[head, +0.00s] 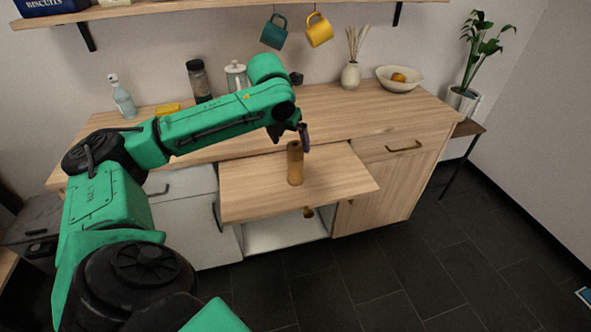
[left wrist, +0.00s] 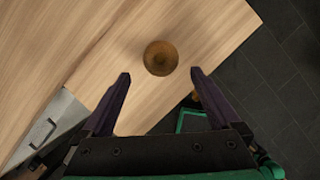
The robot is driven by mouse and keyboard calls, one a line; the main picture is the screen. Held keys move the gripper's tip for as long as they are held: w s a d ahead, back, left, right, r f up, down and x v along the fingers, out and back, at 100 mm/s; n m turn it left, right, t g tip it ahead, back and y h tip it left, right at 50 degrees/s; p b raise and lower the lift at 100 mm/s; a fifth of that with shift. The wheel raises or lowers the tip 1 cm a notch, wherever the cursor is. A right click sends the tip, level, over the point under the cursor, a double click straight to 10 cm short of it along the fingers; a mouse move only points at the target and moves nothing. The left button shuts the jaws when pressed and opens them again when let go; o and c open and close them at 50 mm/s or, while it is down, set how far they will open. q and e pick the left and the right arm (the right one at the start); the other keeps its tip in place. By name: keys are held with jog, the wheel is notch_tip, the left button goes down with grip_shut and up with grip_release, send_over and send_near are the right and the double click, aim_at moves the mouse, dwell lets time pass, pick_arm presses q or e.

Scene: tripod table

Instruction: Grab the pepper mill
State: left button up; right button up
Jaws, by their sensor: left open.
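The pepper mill (head: 295,164) is a brown wooden cylinder standing upright on a pulled-out wooden board (head: 247,194) in the head view. In the left wrist view its round top (left wrist: 161,58) shows from above, just beyond the fingertips and roughly centred between them. My left gripper (head: 303,138) is at the top of the mill in the head view. Its two dark fingers (left wrist: 159,75) are spread wide and empty in the left wrist view. From these views I cannot tell the exact height between fingers and mill. My right gripper is in neither view.
The counter behind holds a soap bottle (head: 122,97), a dark jar (head: 199,81), a white canister (head: 236,76), a reed vase (head: 351,75) and a bowl (head: 399,80). Teal (head: 274,32) and yellow (head: 319,30) mugs hang above. The board is clear around the mill.

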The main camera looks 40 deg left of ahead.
aim_at(297, 159)
pick_arm(q)
jog(key=x, duration=1)
jog(key=shift+w+f, duration=0.15)
jog(key=shift+w, duration=0.2)
grip_shut()
